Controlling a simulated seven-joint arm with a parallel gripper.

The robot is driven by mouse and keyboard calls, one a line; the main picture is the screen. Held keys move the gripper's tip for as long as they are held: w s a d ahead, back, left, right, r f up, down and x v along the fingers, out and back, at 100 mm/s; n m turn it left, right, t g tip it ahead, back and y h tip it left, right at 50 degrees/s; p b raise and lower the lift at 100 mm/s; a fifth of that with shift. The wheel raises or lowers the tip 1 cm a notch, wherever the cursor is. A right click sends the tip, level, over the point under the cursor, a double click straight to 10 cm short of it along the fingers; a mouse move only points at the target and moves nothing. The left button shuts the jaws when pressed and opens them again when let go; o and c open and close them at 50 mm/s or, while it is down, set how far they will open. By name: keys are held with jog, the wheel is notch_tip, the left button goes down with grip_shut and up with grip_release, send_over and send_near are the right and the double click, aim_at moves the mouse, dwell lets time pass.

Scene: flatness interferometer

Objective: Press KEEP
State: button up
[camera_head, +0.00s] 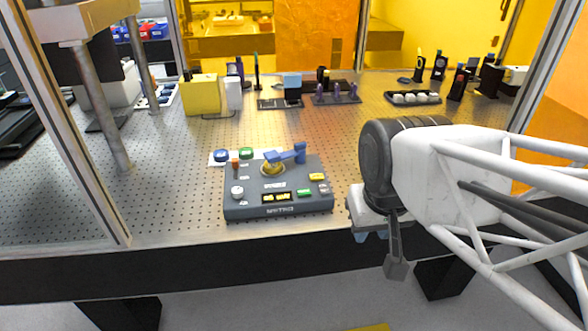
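A grey control box (248,209) sits near the front edge of the perforated metal table. The lettering on the buttons is too small to read, so I cannot tell which is KEEP. My gripper (382,250) hangs to the right of the box, apart from it, by the table's front edge. Its fingers point down; their gap is unclear.
A yellow block (201,95), small stands and a dark tray of white discs (413,98) stand further back. A metal post (105,110) rises at left. The table left of the box is clear.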

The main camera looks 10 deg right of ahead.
grip_shut()
dwell(1.4)
